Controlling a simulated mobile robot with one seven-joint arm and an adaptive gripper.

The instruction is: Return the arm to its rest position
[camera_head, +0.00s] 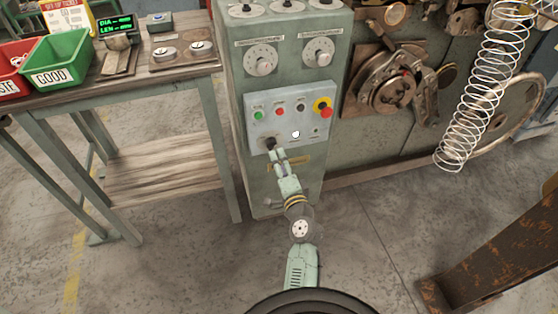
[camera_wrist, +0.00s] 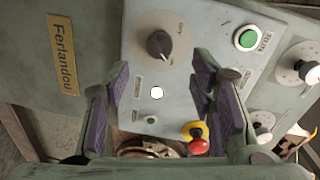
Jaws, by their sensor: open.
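My arm (camera_head: 289,185) reaches up from the bottom of the head view to the control panel (camera_head: 256,137) on the green cabinet. My gripper (camera_head: 272,148) is at the panel's lower left corner, partly merged with dark shapes there. In the wrist view my gripper (camera_wrist: 161,72) is open, its two purple-padded fingers spread wide with nothing between the pads. A black rotary knob (camera_wrist: 158,45) shows beyond and between the fingertips, apart from both. How far the fingertips are from the panel is hard to tell.
The panel carries a green button (camera_head: 258,114), a red button (camera_head: 279,111) and a red-and-yellow emergency stop (camera_head: 325,111). A workbench (camera_head: 150,82) with a green bin (camera_head: 58,62) stands left. A wire spring (camera_head: 485,85) hangs right, above a rusty beam (camera_head: 500,255). Floor around my arm is clear.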

